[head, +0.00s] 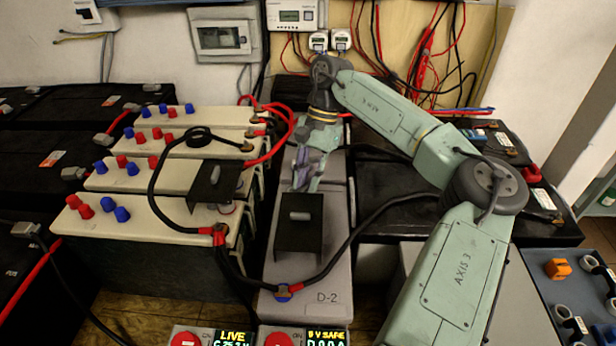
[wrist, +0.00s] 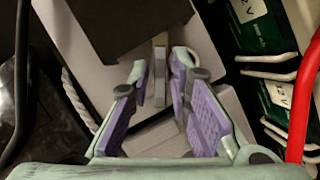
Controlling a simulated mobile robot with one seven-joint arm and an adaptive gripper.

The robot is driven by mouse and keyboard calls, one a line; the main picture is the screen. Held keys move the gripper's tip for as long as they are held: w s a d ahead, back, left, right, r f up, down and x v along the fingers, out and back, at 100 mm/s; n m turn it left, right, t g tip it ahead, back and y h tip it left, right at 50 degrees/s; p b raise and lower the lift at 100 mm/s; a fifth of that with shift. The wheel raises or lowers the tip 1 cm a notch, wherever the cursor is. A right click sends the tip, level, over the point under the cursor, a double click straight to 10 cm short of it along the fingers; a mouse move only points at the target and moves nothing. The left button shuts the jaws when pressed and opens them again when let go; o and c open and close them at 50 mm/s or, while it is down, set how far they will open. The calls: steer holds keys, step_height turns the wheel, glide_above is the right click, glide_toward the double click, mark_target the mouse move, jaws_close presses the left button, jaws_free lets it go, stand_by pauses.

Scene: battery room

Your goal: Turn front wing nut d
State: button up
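My gripper (head: 305,168) points down behind a black shield plate (head: 298,238) on the grey battery labelled D-2 (head: 310,318). In the wrist view its purple-padded fingers (wrist: 161,88) are open, one on each side of a thin upright grey metal tab (wrist: 160,60). Narrow gaps seem to show beside the tab; contact is unclear. The tab stands by the edge of a black plate (wrist: 120,22) and may be the wing nut; no letter d shows on it. In the head view the fingers hide this spot. A small grey piece (head: 300,215) shows on the shield plate.
Cream batteries (head: 150,217) with red and blue caps stand at the left, with another black shield (head: 212,192). A black cable (head: 350,240) runs from D-2's front terminal to the right. A red cable (wrist: 308,95) passes at the wrist view's right. Front display panels (head: 325,338) edge the bottom.

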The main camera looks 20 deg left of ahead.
steer(key=shift+c, duration=0.2)
jaws_close()
stand_by(0.4)
steer(key=m+y+b, duration=0.1)
steer(key=m+b, duration=0.1)
steer(key=m, duration=0.1)
steer(key=m+t+y+b, duration=0.1)
steer(key=m+b, duration=0.1)
steer(key=m, duration=0.1)
steer(key=shift+d+f+m, duration=0.15)
steer(key=shift+m, duration=0.15)
steer(key=m+t+y+b, duration=0.1)
steer(key=m+t+b, duration=0.1)
steer(key=m, duration=0.3)
steer(key=shift+b, duration=0.8)
steer(key=shift+r+m, duration=0.2)
steer(key=shift+m, duration=0.2)
steer(key=shift+o, duration=0.2)
jaws_free()
